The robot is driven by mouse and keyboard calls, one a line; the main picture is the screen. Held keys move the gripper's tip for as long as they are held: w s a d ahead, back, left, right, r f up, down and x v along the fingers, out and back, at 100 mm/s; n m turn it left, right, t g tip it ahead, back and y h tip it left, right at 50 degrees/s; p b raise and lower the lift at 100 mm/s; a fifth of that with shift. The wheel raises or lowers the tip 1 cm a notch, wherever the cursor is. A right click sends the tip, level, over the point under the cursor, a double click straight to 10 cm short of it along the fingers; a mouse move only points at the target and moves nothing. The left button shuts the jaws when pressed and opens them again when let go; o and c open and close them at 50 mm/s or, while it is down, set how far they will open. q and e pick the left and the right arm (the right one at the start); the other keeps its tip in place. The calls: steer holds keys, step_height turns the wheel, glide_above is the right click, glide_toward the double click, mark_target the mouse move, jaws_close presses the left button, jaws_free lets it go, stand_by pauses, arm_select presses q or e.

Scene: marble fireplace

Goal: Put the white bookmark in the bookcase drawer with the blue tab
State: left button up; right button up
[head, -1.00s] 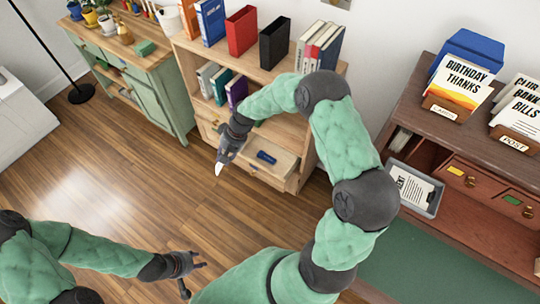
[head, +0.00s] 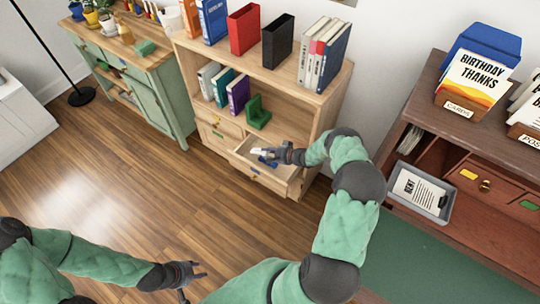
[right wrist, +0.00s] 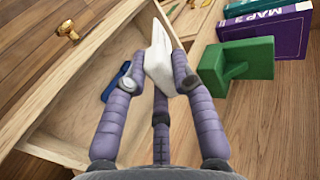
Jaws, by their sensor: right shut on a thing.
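The white bookmark (right wrist: 158,50) is pinched between the fingers of my right gripper (head: 264,152), upright in the right wrist view. A bit of it (head: 256,150) shows in the head view. The right gripper is shut on it, over the pulled-out lower bookcase drawer (head: 284,186). A blue tab (head: 254,169) marks that drawer's front. A blue object (right wrist: 115,82) lies inside the drawer, partly behind a finger. I cannot tell whether the bookmark touches the drawer. My left gripper (head: 191,272) is open and empty over the floor.
A green bookend (head: 257,112) and a purple book (head: 238,93) stand on the shelf above the drawer. A desk with a grey tray (head: 424,193) stands right.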

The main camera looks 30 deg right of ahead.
steer(key=f+b, duration=0.3)
steer(key=f, duration=0.1)
steer(key=f+b, duration=0.2)
steer(key=f, duration=0.2)
steer(key=d+f+b, duration=0.1)
steer(key=f+b, duration=0.2)
steer(key=f, duration=0.1)
steer(key=shift+s+f+b, duration=0.15)
steer(key=shift+f+b, duration=0.2)
steer(key=o, duration=1)
steer(key=v, duration=1.2)
steer(key=shift+s+a+f, duration=0.15)
